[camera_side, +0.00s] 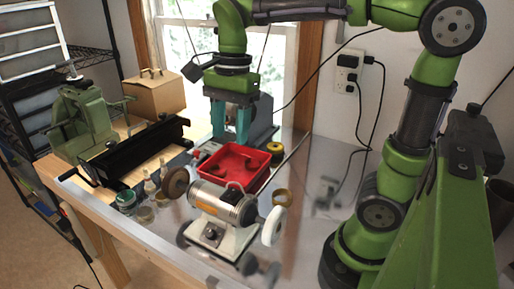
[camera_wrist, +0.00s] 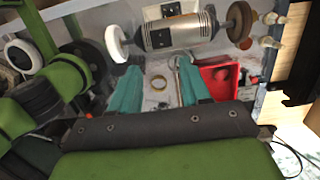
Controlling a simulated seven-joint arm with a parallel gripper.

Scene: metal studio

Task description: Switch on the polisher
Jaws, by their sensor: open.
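The polisher (camera_side: 222,212) stands near the front of the metal table, with a silver motor body, a white wheel at its right end and a brown wheel at its left end. A dark round control shows on the front of its pale base. In the wrist view the polisher (camera_wrist: 178,32) lies across the top, beyond my fingers. My gripper (camera_side: 230,138) has teal fingers, points down behind the red tray and is apart from the polisher. In the wrist view my gripper (camera_wrist: 158,85) is open and nothing is between the fingertips.
A red tray (camera_side: 259,180) with dark items sits behind the polisher. The table's right side is mostly clear.

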